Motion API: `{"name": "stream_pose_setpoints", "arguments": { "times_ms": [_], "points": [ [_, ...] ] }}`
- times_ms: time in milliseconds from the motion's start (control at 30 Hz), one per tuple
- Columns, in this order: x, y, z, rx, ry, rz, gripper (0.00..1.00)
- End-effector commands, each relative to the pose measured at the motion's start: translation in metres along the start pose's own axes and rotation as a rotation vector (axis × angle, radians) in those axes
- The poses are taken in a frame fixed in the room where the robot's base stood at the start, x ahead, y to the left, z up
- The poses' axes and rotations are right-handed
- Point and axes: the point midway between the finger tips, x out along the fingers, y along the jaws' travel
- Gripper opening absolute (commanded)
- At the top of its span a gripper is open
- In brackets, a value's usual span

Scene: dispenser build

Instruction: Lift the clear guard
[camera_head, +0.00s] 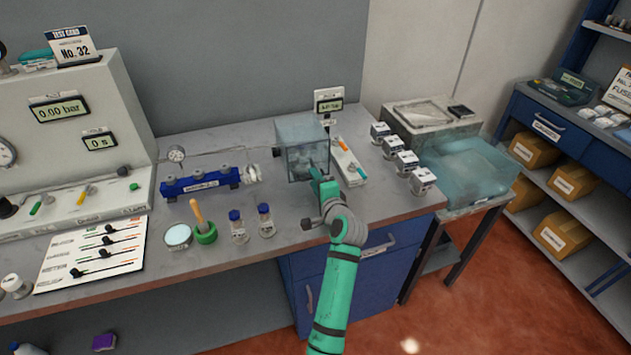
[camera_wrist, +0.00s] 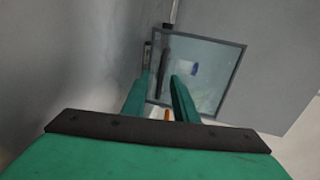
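The clear guard (camera_head: 302,135) is a see-through box with dark edges, standing on the bench right of the blue manifold. In the wrist view the guard (camera_wrist: 222,72) shows as a dark-framed clear pane beyond my fingers. My gripper (camera_head: 316,174) is at the guard's lower front edge in the head view. In the wrist view the two green fingers of my gripper (camera_wrist: 160,85) stand apart with a gap between them. I cannot tell whether the fingertips touch the guard. What is inside the guard is blurred.
A blue manifold (camera_head: 200,184) lies left of the guard. A white device (camera_head: 348,162) sits close on the guard's right, with several small white boxes (camera_head: 394,146) beyond.

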Motion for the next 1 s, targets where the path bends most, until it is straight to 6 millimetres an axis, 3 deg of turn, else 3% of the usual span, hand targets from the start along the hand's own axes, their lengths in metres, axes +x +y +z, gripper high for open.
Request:
{"name": "stream_pose_setpoints", "arguments": {
  "times_ms": [200,300,333,1000],
  "points": [
    [0.0002,-0.0001,0.0002,0.000,0.000,0.000,0.26],
    [0.0001,-0.0001,0.0001,0.000,0.000,0.000,0.02],
    [0.0001,-0.0001,0.0001,0.000,0.000,0.000,0.00],
    [-0.0002,0.0003,-0.0002,0.000,0.000,0.000,0.00]
  ]
}}
